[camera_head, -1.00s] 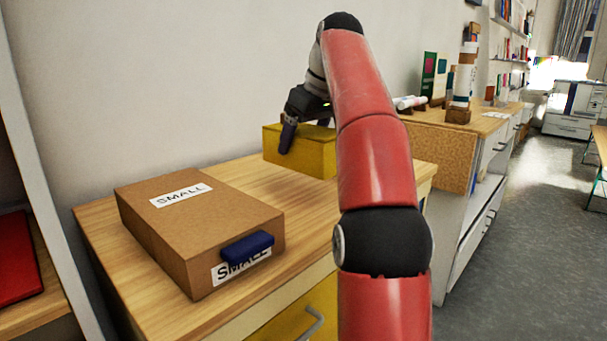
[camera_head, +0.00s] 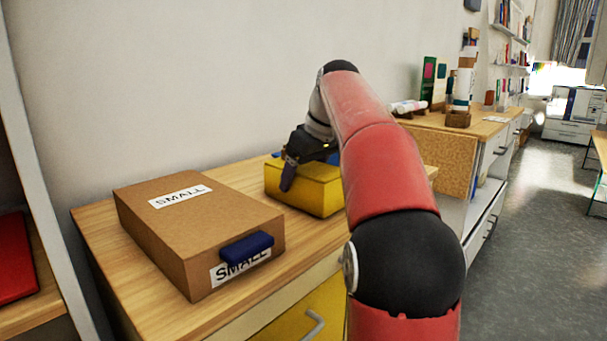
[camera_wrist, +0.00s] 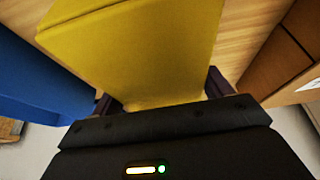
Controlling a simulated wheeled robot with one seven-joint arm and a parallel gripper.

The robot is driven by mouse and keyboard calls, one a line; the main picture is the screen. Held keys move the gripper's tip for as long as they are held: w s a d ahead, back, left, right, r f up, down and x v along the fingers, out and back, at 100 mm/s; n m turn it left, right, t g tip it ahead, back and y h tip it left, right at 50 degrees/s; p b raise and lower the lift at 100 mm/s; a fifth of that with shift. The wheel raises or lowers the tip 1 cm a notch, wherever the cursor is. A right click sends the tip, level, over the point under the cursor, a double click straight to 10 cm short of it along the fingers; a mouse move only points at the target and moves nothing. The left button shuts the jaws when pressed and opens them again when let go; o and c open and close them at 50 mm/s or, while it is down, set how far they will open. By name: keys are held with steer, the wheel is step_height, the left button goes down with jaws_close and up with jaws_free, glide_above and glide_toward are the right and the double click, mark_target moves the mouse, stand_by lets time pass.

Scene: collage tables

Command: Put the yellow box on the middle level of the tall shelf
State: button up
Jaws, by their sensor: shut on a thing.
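The yellow box (camera_head: 303,190) is at the back right of the wooden cabinet top, and I cannot tell whether it touches the wood. My gripper (camera_head: 290,172) is shut on it, with one dark finger against its near left side. The box (camera_wrist: 150,45) fills the upper middle of the wrist view, between the two fingers of my gripper (camera_wrist: 160,95). A shelf unit (camera_head: 28,190), cut off at the left edge, shows a pale upright and a wooden board. I cannot tell its height or its levels.
A brown box marked SMALL (camera_head: 200,225) with a blue handle stands left of the yellow box. A blue thing (camera_wrist: 35,75) is close beside the yellow box. A red thing (camera_head: 15,258) lies on the left shelf. Free floor (camera_head: 520,220) shows at right.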

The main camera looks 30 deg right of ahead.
steer(key=shift+f, duration=0.15)
steer(key=o, duration=1)
steer(key=shift+o, duration=0.2)
steer(key=shift+f+b, duration=0.15)
steer(key=shift+b, duration=0.2)
